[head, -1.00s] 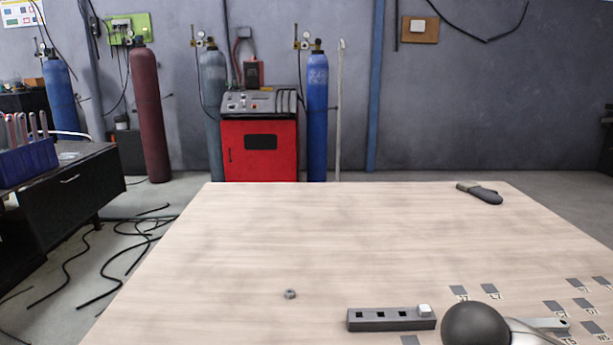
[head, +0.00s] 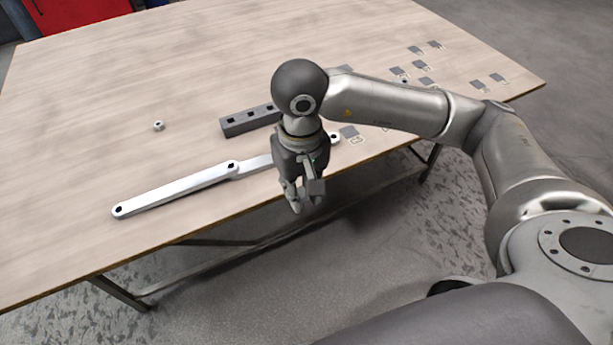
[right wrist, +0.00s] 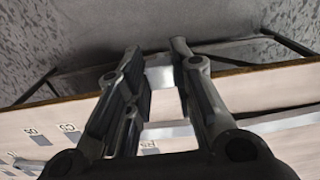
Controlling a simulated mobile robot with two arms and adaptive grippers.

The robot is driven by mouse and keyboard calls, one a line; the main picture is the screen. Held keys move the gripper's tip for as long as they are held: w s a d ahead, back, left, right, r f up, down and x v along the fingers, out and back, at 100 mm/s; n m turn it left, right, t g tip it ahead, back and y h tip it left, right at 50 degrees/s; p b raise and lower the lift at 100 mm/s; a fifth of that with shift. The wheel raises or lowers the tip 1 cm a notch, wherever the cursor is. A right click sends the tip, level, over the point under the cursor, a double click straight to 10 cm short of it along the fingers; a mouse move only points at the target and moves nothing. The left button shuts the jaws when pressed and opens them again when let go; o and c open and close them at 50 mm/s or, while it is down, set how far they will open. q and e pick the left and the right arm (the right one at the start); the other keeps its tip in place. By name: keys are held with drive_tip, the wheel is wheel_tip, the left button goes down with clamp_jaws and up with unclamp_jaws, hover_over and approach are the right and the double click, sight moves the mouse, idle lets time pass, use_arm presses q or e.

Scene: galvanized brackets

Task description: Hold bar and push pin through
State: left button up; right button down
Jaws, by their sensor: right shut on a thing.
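Two pale metal bars lie on the table near its front edge. The left bar (head: 175,191) has a hole at its far left end. It overlaps the right bar (head: 257,163) at a joint with a dark hole (head: 232,167). The right bar runs behind my right gripper (head: 307,203), and its end shows just past it. In the head view the gripper hangs in front of the bars, pointing down. In the right wrist view its fingers are closed on a small pale piece (right wrist: 161,76), seemingly the pin. Its shape is partly hidden. My left gripper is not in view.
A dark block with square holes (head: 240,123) lies behind the bars, its right end hidden by my right arm. A small nut-like ring (head: 158,126) lies further left. Grey labelled patches (head: 420,66) mark the right side. The table's left and back are clear.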

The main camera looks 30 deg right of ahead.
drive_tip(key=w+a+r, duration=0.4)
drive_tip(key=w+a, duration=0.1)
drive_tip(key=w, duration=0.3)
drive_tip(key=w+a+r, duration=0.3)
drive_tip(key=w+a, duration=0.1)
drive_tip(key=w, duration=0.3)
drive_tip(key=shift+a+f, duration=0.1)
drive_tip(key=shift+f, duration=2.2)
